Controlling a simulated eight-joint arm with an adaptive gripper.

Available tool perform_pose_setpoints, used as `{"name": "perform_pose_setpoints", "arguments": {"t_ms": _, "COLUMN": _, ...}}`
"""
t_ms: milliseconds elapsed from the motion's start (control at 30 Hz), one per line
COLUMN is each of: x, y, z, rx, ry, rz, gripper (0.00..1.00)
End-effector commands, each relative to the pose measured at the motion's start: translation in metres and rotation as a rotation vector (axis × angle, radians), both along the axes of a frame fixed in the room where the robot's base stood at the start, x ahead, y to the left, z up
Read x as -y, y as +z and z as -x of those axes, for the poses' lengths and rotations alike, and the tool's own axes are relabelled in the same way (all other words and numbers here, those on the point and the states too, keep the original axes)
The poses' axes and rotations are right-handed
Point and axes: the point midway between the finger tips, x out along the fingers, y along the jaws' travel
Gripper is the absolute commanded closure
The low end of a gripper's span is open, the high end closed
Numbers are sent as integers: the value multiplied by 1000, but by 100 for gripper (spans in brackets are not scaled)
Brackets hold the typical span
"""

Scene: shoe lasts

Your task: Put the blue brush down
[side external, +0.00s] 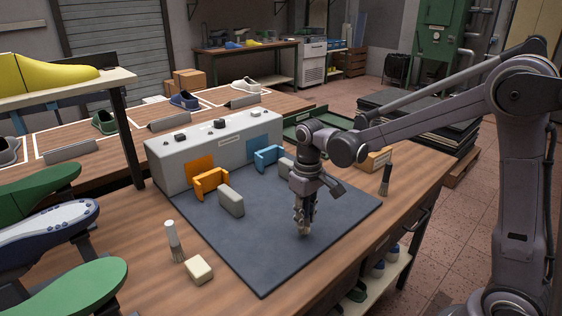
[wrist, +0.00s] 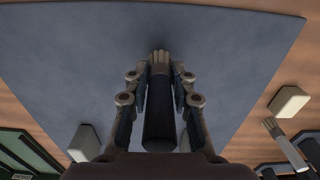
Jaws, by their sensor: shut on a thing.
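My gripper (side external: 305,212) points down over the dark grey-blue mat (side external: 272,262), towards its right side. In the wrist view my gripper (wrist: 160,82) has its two fingers closed on either side of the blue brush (wrist: 159,122), which looks very dark navy. Its pale bristles (wrist: 160,57) stick out past the fingertips. In the side view the bristles (side external: 304,233) point down, at or just above the mat; I cannot tell whether they touch. Most of the handle is hidden there by the fingers.
A white-handled brush (side external: 173,238) and a cream block (side external: 198,270) stand left of the mat. An orange bracket (side external: 212,184), a blue bracket (side external: 268,155) and a grey block (side external: 231,201) are near the grey box (side external: 165,166). A dark brush (side external: 386,178) stands at right. The mat's front is clear.

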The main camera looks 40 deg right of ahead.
Motion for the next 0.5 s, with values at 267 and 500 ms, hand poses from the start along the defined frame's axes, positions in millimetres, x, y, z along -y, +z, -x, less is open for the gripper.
{"name": "perform_pose_setpoints", "arguments": {"t_ms": 267, "x": -35, "y": 14, "z": -29, "rx": 0, "ry": 378, "rz": 0, "gripper": 100}}
{"name": "perform_pose_setpoints", "arguments": {"t_ms": 500, "x": -83, "y": 31, "z": -57, "rx": 0, "ry": 865, "rz": 0, "gripper": 100}}
